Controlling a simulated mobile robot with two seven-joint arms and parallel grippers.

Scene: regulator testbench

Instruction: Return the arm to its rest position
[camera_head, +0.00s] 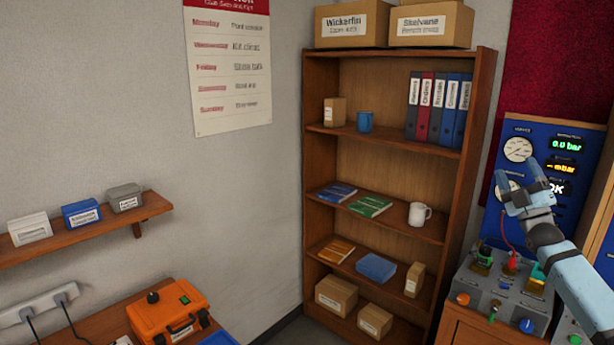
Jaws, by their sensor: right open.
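My right gripper (519,175) is raised at the right side, with its light blue arm (580,285) coming in from the lower right corner. Its fingers are apart and I see nothing between them. It stands in front of the blue test panel (553,205), covering part of a gauge. Below it is the grey regulator bench unit (500,300) with coloured knobs and fittings. I cannot tell the exact gap between the gripper and the panel. My left gripper is out of view.
A wooden bookcase (480,115) with binders, mugs, books and boxes stands in the middle. A wall shelf (90,232) with small boxes is at the left. An orange case (170,312) sits on a wooden surface at the lower left. The air before the bookcase looks free.

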